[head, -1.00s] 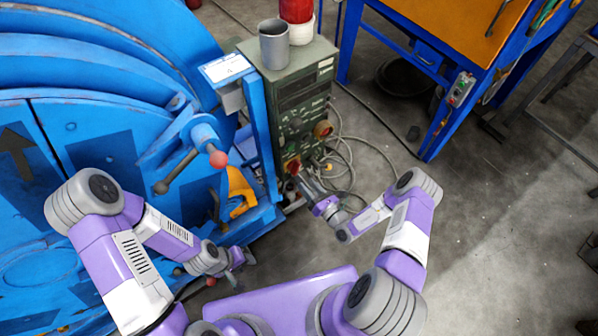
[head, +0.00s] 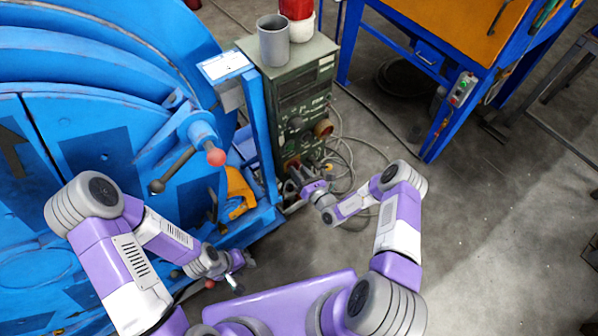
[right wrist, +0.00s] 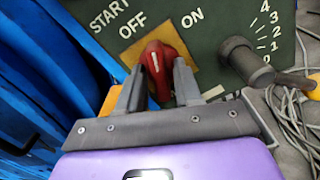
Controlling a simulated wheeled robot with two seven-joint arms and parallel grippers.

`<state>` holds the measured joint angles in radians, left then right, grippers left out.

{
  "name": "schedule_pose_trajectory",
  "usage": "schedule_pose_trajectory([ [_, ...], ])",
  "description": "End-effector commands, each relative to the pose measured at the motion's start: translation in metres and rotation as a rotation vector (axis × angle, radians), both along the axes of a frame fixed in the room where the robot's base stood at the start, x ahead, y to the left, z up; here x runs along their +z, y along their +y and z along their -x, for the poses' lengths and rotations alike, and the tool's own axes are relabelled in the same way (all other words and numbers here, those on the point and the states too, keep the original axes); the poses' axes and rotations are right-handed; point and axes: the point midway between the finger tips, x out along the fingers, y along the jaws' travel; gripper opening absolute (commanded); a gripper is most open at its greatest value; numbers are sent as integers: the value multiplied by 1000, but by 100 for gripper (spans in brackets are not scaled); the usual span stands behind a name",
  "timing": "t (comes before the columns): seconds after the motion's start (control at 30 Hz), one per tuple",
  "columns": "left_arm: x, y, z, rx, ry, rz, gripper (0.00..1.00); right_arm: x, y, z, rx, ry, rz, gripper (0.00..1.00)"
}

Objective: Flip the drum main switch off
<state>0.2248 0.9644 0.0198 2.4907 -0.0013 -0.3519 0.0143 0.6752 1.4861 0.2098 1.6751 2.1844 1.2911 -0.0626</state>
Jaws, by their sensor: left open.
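The drum main switch is a red knob (right wrist: 168,62) on a yellow plate (right wrist: 207,78) of a dark green control panel (right wrist: 232,15), with START, OFF and ON printed above it. The knob's white mark faces up, nearer OFF than ON. My right gripper (right wrist: 159,75) has its fingers apart, one on each side of the knob; I cannot tell if they touch it. In the head view my right gripper (head: 294,184) is at the panel's low front and hides most of the switch. My left gripper (head: 236,272) is open and empty, low beside the blue drum machine.
The blue drum machine (head: 90,90) fills the left, with a red-tipped lever (head: 216,157) sticking out. A black knob (right wrist: 243,56) sits right of the switch. Loose cables (head: 345,150) lie right of the green cabinet (head: 307,62). A grey cup (head: 273,45) stands on top.

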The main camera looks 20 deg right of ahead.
Motion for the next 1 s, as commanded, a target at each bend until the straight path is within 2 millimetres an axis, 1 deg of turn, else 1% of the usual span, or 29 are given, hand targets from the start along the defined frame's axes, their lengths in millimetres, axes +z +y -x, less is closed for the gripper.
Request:
schedule_pose_trajectory([
  [0.03, 0, 0, 0, 0, 0, 0, 43, 0, 0, 0, 0, 0, 0, 26],
  [0.2, 0, 0, 0, 0, 0, 0, 43, 0, 0, 0, 0, 0, 0, 0],
  [0.43, 3, 0, 0, 0, 0, 0, 43, 0, 0, 1, 0, -9, 27, 0],
  [0.57, 11, 0, 0, 0, 0, 0, 43, 2, 0, 1, 1, -45, 130, 0],
  [0.7, 20, 0, 0, 0, 0, 0, 43, 2, 0, 1, 1, -96, 270, 0],
  [0.8, 24, 0, 0, 0, 0, 0, 43, 1, 0, 1, 1, -123, 344, 0],
  [1.0, 25, 0, 0, 0, 0, 0, 43, -1, 0, 1, 1, -142, 397, 0],
])
